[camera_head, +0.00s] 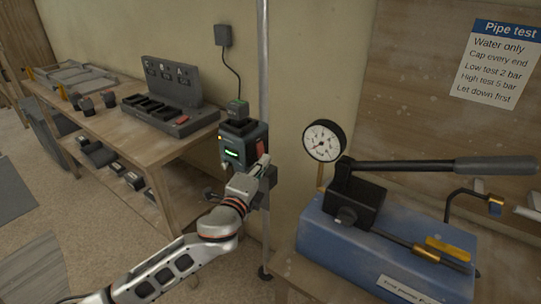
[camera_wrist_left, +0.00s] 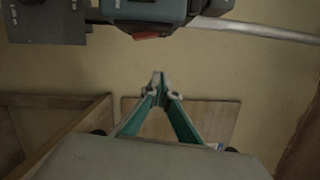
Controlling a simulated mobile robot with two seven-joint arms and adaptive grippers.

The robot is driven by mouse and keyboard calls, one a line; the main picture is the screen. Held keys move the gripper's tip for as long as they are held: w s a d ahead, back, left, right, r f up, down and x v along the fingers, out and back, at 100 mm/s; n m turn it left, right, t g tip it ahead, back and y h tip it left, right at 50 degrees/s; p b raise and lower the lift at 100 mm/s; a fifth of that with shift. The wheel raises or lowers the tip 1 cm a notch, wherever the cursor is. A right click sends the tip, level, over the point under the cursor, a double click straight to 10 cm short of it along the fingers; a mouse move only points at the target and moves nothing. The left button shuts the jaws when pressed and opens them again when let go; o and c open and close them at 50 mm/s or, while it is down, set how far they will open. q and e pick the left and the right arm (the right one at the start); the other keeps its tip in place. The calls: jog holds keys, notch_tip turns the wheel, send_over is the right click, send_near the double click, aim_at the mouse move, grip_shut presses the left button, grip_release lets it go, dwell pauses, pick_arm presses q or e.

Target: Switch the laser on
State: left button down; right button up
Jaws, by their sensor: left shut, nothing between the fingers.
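The laser (camera_head: 240,145) is a dark teal-grey box clamped on an upright metal pole, with a small lit green display on its front. A red part (camera_head: 261,148) sits on its right side. In the left wrist view the laser (camera_wrist_left: 145,12) is at the top edge, and the red part (camera_wrist_left: 150,36) points down toward my fingers. My left gripper (camera_head: 264,162) is at the laser's lower right, partly covering it. In the wrist view my left gripper (camera_wrist_left: 158,76) is shut and empty, its tips apart from the red part in the picture. My right gripper is out of view.
The pole (camera_head: 263,60) stands by the wall. A blue pump (camera_head: 385,245) with gauge (camera_head: 324,141) and long lever (camera_head: 430,165) stands at the right. A wooden bench (camera_head: 150,147) with a charger rack (camera_head: 172,85) is at the left. A wall box (camera_head: 222,35) has a cable.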

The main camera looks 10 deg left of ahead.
pick_arm(q)
jog(key=shift+s+a+r, duration=0.1)
jog(key=shift+s+a, duration=0.1)
jog(key=shift+s, duration=0.95)
jog(key=shift+s+a+r, duration=0.1)
jog(key=shift+s+a, duration=0.05)
jog(key=shift+s, duration=1)
jog(key=s+f+n+g, duration=0.2)
jog(key=s+f+n, duration=0.3)
jog(key=f, duration=0.5)
jog(key=s+f+n+g, duration=0.3)
jog(key=s+f, duration=0.3)
jog(key=f, duration=0.4)
jog(key=s+a+f+n+g, duration=0.2)
jog(key=s+f+n, duration=0.7)
jog(key=s+f, duration=0.4)
jog(key=s, duration=0.4)
jog(key=shift+a, duration=0.25)
jog(key=shift+w+r, duration=0.1)
